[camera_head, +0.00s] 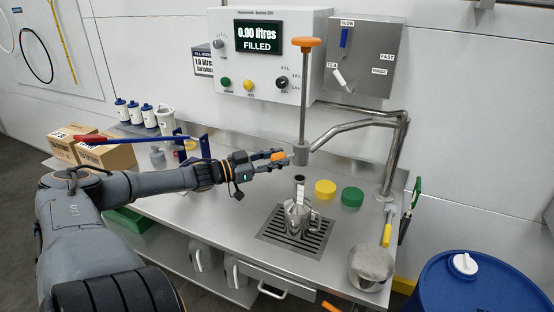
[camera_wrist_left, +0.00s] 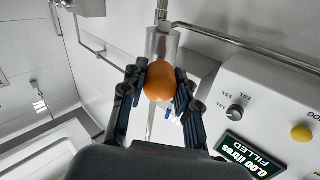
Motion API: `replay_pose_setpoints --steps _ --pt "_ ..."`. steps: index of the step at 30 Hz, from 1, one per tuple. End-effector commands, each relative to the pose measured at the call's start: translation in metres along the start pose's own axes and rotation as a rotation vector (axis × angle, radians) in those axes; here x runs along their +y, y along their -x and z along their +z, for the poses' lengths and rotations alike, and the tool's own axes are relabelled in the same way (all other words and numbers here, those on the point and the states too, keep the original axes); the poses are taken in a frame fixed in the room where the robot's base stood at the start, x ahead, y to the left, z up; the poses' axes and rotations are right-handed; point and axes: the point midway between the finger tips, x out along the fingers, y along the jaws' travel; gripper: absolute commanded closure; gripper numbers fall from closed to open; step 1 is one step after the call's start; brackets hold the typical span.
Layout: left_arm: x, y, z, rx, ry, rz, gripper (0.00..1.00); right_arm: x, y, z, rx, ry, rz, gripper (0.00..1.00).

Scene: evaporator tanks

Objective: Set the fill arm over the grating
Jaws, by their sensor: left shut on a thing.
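The fill arm (camera_head: 357,126) is a bent steel pipe reaching left from a post at the back right of the bench. Its grey head (camera_head: 301,152) carries a tall rod with an orange top. My left gripper (camera_head: 279,157) is shut on the orange knob (camera_wrist_left: 158,80) at the head's left side. The grating (camera_head: 268,236) is set in the bench top below. A steel jug (camera_head: 297,216) stands on it, with a dark-topped upright piece at its mouth. The head appears above the jug; exact alignment is unclear. My right gripper is not in view.
A control box (camera_head: 262,72) reading 0.00 litres hangs behind. Cartons (camera_head: 105,155) and bottles stand left.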

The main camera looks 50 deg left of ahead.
Motion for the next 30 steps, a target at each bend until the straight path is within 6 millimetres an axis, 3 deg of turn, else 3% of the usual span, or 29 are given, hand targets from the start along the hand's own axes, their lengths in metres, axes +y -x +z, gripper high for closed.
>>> replay_pose_setpoints --steps 2,3,6,19,30 --pt "-0.008 0.000 -0.004 0.001 -0.004 -0.017 1.00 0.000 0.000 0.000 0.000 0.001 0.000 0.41" --pt "-0.008 0.000 -0.004 0.002 -0.004 -0.018 0.61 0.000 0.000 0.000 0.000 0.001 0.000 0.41" --pt "-0.007 0.000 -0.004 0.003 -0.003 -0.017 0.46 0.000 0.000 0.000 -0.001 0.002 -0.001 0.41" --pt "-0.004 0.002 -0.001 0.000 0.000 -0.010 0.46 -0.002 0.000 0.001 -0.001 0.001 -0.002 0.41" --pt "-0.003 0.023 0.001 -0.003 0.001 -0.009 0.46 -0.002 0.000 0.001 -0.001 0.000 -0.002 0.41"
